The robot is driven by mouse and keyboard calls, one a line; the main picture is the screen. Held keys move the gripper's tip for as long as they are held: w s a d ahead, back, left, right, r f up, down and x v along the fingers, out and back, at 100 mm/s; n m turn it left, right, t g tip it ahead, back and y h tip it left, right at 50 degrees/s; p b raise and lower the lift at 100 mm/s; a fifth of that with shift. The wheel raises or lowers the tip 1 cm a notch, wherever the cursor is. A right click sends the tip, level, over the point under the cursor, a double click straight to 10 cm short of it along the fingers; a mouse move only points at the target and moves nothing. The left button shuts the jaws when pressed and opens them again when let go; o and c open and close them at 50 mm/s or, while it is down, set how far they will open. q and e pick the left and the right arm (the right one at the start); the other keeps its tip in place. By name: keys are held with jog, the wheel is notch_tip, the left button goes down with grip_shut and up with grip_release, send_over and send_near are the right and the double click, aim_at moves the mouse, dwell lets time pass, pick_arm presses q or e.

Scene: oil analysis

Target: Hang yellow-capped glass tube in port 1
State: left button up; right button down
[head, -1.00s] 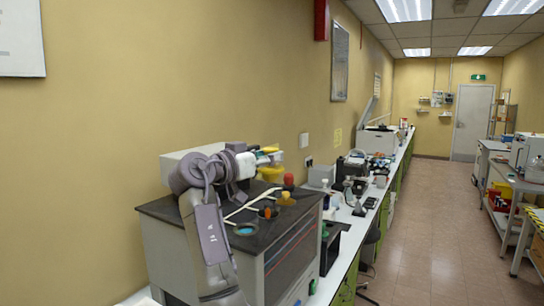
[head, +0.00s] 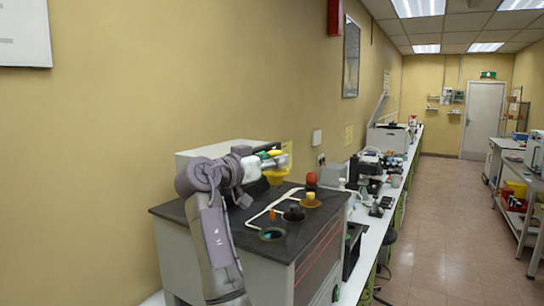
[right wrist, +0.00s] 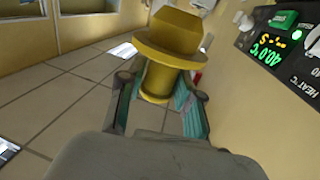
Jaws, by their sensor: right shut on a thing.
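My right gripper (head: 270,161) is shut on a yellow cap (head: 276,175) and holds it above the back of a bath with a black top (head: 185,208). In the right wrist view the yellow cap (right wrist: 165,45) sits between the two fingers (right wrist: 158,100). No glass tube can be made out below the cap. An open round port with a blue inside (head: 271,234) is at the front of the top. Other ports carry an orange-and-black piece (head: 294,214), a second yellow cap (head: 311,199) and a red cap (head: 311,179). My left gripper is out of view.
A white tubing piece (head: 262,212) lies across the black top between the ports. A control panel with a green display (right wrist: 265,52) is at the right of the wrist view. A long bench with instruments (head: 386,190) runs behind; the floor (head: 450,215) at right is clear.

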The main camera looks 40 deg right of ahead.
aim_at(270, 222)
jog(key=f, duration=0.2)
jog(key=w+f+b, duration=0.1)
jog(key=shift+f, duration=0.4)
jog(key=shift+s+f+b, duration=0.15)
jog(key=shift+f+b, duration=0.15)
jog(key=shift+b, duration=0.1)
jog(key=shift+s+f+b, duration=0.1)
jog(key=shift+f+b, duration=0.25)
jog(key=shift+f, duration=0.35)
notch_tip(270, 222, down, 2)
jog(key=shift+f+b, duration=0.2)
jog(key=shift+b, duration=0.3)
notch_tip(270, 222, down, 2)
jog(key=shift+f+b, duration=0.2)
jog(key=shift+b, duration=0.95)
pick_arm(q)
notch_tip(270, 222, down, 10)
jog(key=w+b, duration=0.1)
jog(key=b, duration=0.3)
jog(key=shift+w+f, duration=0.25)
pick_arm(e)
jog(key=shift+f, duration=2.5)
pick_arm(q)
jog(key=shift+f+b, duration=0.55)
jog(key=shift+b, duration=0.25)
pick_arm(e)
jog(key=shift+a+f, duration=0.15)
jog(key=shift+f, duration=0.25)
